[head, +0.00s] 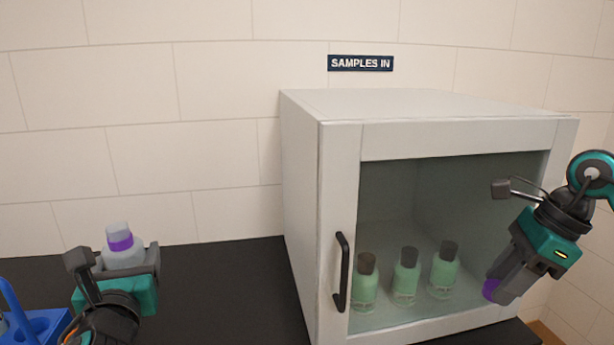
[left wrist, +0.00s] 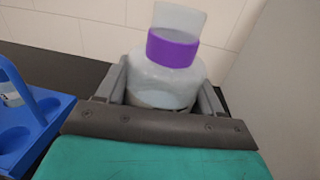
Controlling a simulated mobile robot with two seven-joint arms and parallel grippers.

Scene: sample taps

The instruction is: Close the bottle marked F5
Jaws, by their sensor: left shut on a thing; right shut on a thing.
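A pale, translucent bottle (head: 122,255) with a purple neck ring stands roughly upright in my left gripper (head: 118,266), whose jaws are shut on its body. The bottle also shows in the left wrist view (left wrist: 168,80); its clear neck sticks up bare above the ring, with no cap on it. No F5 marking is readable. My right gripper (head: 500,286) is at the far right, in front of the cabinet, pointing down and left. It is shut on a small purple thing, apparently a cap (head: 491,289), mostly hidden by the fingers. The bottle and the purple thing are far apart.
A white cabinet (head: 302,180) with a shut glass door and black handle (head: 342,272) stands between my grippers. Inside are three green bottles (head: 406,277) with dark caps. A blue rack (head: 40,325) is at lower left. A SAMPLES IN sign (head: 360,63) hangs above.

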